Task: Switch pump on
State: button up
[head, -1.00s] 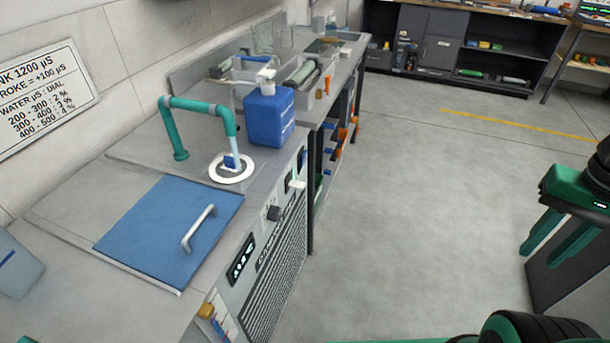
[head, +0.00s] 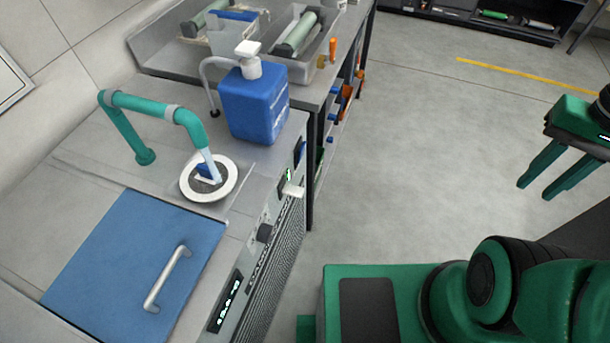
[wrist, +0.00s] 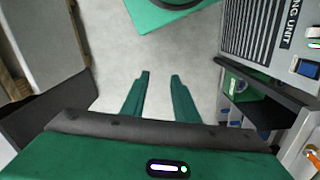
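The unit's front panel (head: 250,255) faces the aisle under the steel counter. It carries a lit display (head: 226,303), a black knob (head: 265,232) and a pale lever-like switch (head: 293,190) near a small green-lit screen. I cannot read the labels or the switch's position. A teal pipe (head: 140,104) bends down into a white-ringed drain on top. My gripper (head: 537,188) is at the right, over the floor, well apart from the panel. In the wrist view my gripper (wrist: 160,77) has its two green fingers spread with nothing between them. Part of the panel (wrist: 306,55) shows there at upper right.
A blue lid with a handle (head: 166,279) covers the near counter. A blue pump bottle (head: 258,105) stands behind the drain. A shelf with orange and blue items (head: 343,108) is beyond the panel. The grey floor (head: 420,150) between is clear.

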jog(key=n+g+y, duration=0.7)
jog(key=n+y, duration=0.4)
jog(key=y, duration=0.4)
send_near(293, 191)
jog(key=x, duration=0.7)
jog(key=shift+f, duration=0.35)
jog(key=shift+s, duration=0.15)
grip_shut()
